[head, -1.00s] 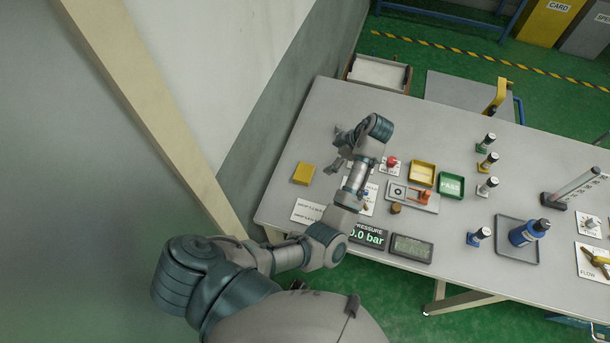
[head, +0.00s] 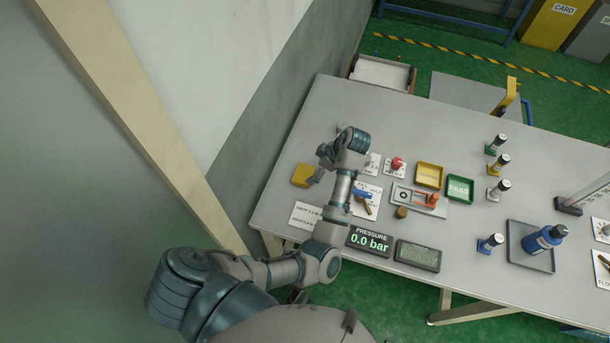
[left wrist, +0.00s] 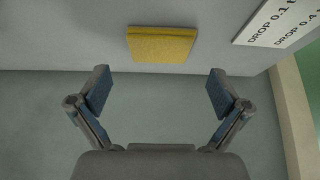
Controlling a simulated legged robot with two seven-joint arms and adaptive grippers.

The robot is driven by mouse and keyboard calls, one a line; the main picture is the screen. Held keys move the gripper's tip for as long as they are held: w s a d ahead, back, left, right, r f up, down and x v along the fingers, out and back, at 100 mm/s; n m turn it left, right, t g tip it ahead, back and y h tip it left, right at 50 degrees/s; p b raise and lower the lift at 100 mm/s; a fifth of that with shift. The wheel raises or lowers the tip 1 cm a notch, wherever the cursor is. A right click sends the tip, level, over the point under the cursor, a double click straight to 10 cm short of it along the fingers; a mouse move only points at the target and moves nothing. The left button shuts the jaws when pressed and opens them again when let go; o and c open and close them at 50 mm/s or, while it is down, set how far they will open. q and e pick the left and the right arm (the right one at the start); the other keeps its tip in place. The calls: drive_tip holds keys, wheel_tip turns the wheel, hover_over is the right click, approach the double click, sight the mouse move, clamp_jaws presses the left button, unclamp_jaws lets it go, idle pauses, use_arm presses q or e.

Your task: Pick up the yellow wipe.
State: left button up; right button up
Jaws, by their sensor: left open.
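The yellow wipe (head: 302,175) is a flat square pad lying on the grey table near its left edge. In the left wrist view the wipe (left wrist: 161,45) lies flat, ahead of the fingertips and roughly midway between them. My left gripper (head: 317,166) is just right of and above the wipe in the head view, partly hidden by its own wrist. In the left wrist view my left gripper (left wrist: 158,92) is open and empty, its two blue-padded fingers spread wide and apart from the wipe. My right gripper does not show.
A white printed card (head: 305,215) lies near the wipe. The pressure display (head: 369,241), a yellow tray (head: 429,176), a green tray (head: 460,189) and a red knob (head: 397,163) are to the right. A wall (head: 250,110) stands left of the table.

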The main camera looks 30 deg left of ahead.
sight(305, 174)
use_arm(q)
drive_tip(key=shift+a+f, duration=0.2)
drive_tip(key=shift+a, duration=0.05)
drive_tip(key=x, duration=0.5)
drive_tip(key=shift+b, duration=0.3)
drive_tip(key=shift+d, duration=0.1)
drive_tip(key=c, duration=0.6)
